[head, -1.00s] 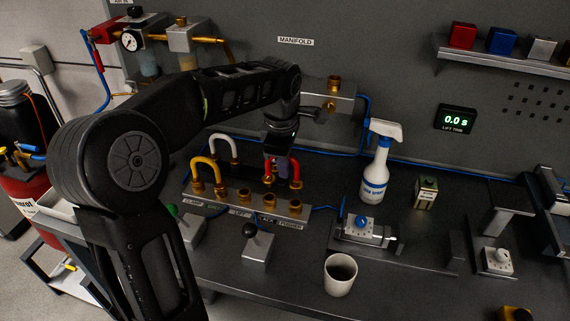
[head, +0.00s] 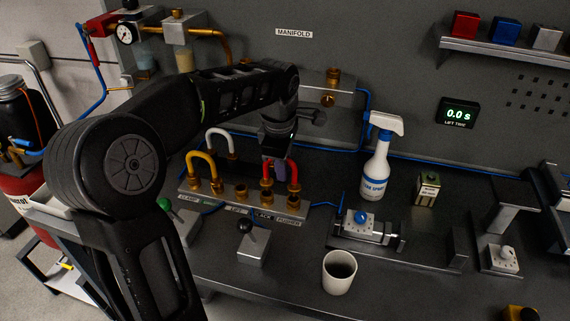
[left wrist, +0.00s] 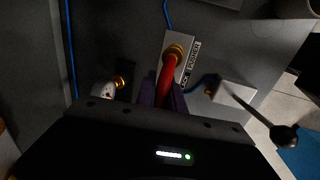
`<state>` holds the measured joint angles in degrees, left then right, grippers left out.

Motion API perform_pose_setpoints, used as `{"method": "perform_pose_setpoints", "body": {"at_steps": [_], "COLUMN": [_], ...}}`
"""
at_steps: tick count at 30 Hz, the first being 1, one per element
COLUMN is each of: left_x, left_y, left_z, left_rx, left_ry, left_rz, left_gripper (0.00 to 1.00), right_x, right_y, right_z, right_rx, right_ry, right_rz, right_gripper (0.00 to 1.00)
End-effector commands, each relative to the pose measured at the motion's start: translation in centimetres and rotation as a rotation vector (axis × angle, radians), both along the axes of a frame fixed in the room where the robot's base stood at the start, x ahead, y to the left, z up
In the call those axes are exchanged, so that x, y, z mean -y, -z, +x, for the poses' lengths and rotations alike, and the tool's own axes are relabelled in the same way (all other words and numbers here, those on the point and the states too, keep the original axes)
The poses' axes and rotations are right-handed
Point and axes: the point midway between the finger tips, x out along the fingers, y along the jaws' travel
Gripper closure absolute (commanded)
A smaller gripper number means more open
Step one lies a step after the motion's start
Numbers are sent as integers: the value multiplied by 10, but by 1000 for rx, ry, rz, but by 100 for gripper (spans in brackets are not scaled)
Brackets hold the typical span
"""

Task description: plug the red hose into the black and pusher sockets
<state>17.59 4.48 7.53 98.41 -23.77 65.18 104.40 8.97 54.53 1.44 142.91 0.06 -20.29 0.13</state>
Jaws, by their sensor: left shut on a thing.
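The red hose (head: 294,171) is a short U with brass ends. My left gripper (head: 281,168) is shut on it from above, with purple fingers; the grip also shows in the left wrist view (left wrist: 164,92). The hose ends are at the black socket (head: 268,197) and the pusher socket (head: 294,199), at the right of the manifold block. In the left wrist view the red hose (left wrist: 170,86) runs to a brass ring at the PUSHER label. I cannot tell whether either end is fully seated. My right gripper is not in view.
A yellow hose (head: 203,160) and a white hose (head: 222,136) stand at the block's left. Levers (head: 246,240) and a white cup (head: 339,271) are in front. A spray bottle (head: 376,172) and a blue-knobbed fixture (head: 362,224) are to the right.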

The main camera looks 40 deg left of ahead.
Motion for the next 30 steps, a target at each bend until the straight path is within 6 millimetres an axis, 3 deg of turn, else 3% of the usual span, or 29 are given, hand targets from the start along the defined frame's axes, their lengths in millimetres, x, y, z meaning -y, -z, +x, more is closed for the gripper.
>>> {"method": "perform_pose_setpoints", "body": {"at_steps": [13,21,30], "left_x": [0,0,0], "left_y": [-2,32,30], "left_z": [0,0,0], "left_rx": [2,-2,-1], "left_ry": [0,-1,-1], "left_rz": [1,-1,0], "left_gripper": [100,100,100], "right_x": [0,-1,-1], "right_y": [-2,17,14], "right_z": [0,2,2], "right_rx": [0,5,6], "right_ry": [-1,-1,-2], "right_rz": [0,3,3], "right_gripper": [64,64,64]}}
